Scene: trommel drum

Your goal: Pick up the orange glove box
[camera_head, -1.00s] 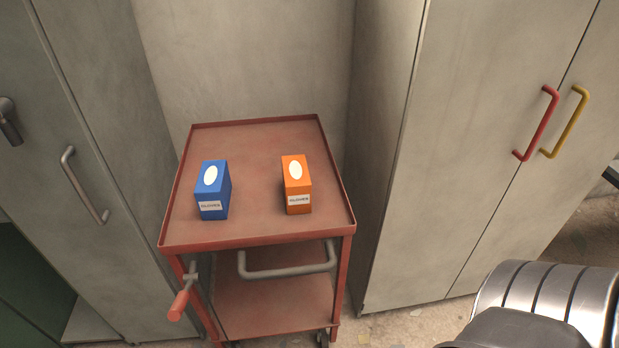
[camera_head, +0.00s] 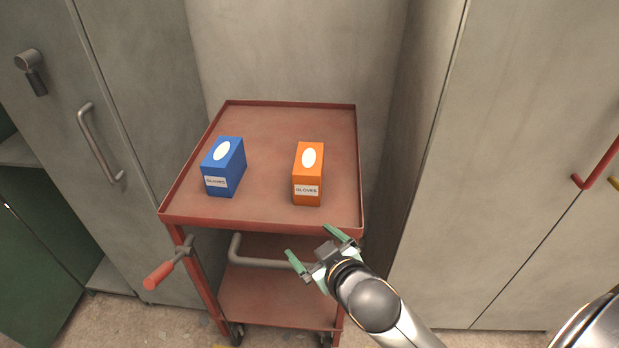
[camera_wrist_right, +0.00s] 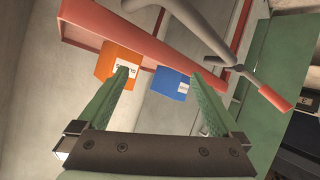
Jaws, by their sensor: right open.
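The orange glove box (camera_head: 308,174) stands upright on the right half of the red cart's top tray (camera_head: 275,213). It has a white oval on top and a label on its front. My right gripper (camera_head: 320,246) is open and empty, in front of the tray's front edge and apart from the box. In the right wrist view, the orange box (camera_wrist_right: 116,62) shows beyond the left one of the green fingers (camera_wrist_right: 158,88), which overlaps its lower right part. My left gripper is not in view.
A blue glove box (camera_head: 223,167) stands left of the orange one, with bare tray between them. The cart has a grey handle (camera_head: 262,262) and a red-gripped crank (camera_head: 160,274) at its front. Grey cabinets (camera_head: 130,130) stand on both sides.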

